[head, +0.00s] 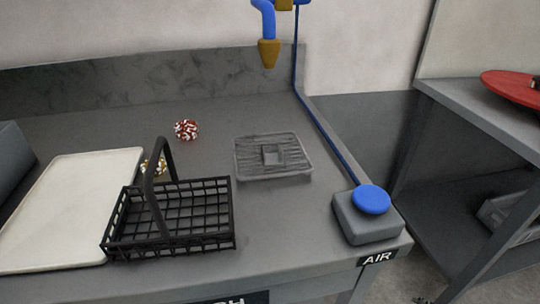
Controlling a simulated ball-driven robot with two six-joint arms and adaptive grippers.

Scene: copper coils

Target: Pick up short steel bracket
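I cannot clearly make out a short steel bracket. A small grey square shape (273,154) shows in the middle of a grey ribbed plate (250,172) on the bench; I cannot tell whether it is a separate part or belongs to the plate. Neither of my grippers is in the head view.
A black wire basket (225,218) with a raised handle stands at the front beside a cream tray (75,205). A red-white ball-like coil (187,130) lies behind; a yellowish one (152,167) is partly hidden. A blue button box (368,225) stands right, a nozzle (268,52) hangs above.

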